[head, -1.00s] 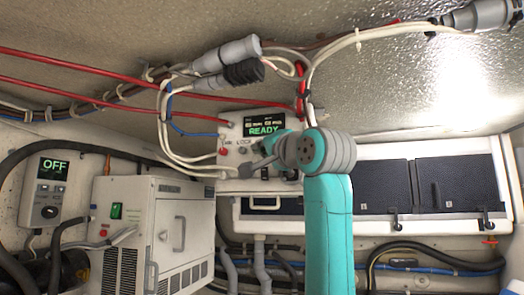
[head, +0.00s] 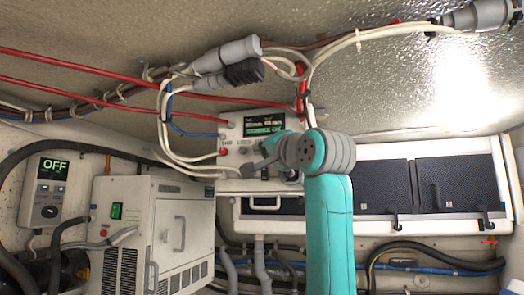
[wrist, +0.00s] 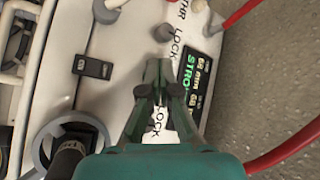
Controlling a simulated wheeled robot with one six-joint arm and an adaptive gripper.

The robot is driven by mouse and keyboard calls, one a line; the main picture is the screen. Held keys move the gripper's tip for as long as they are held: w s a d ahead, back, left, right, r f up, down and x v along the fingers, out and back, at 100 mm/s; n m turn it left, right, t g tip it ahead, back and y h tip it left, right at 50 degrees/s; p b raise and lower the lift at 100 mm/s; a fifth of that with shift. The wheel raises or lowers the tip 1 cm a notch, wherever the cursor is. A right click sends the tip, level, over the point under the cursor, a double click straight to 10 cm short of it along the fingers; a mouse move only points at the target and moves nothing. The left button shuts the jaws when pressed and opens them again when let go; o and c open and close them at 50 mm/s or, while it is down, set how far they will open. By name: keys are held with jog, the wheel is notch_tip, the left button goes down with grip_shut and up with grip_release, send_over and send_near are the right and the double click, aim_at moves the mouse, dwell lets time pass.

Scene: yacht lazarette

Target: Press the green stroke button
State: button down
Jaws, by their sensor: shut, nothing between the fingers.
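The white control box (head: 232,133) hangs on the far wall in the head view, with a dark display (head: 265,125) showing green text. In the wrist view the display (wrist: 197,85) shows green letters beginning "STRO". I cannot see the green stroke button; the fingers cover part of the panel. Whether the tips touch the panel is unclear.
A grey knob (wrist: 164,32) stands just beyond my fingertips and a black switch (wrist: 93,66) lies left of them. Red cable (wrist: 290,145) runs at the right. In the head view a white cabinet unit (head: 138,225) and an "OFF" controller (head: 45,190) are at left.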

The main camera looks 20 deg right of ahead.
jog(key=shift+s, duration=0.1)
jog(key=shift+s+a, duration=0.4)
jog(key=shift+s, duration=0.15)
jog(key=s+a, duration=0.1)
jog(key=s, duration=0.1)
jog(key=s+a, duration=0.2)
dwell(0.7)
dwell(0.8)
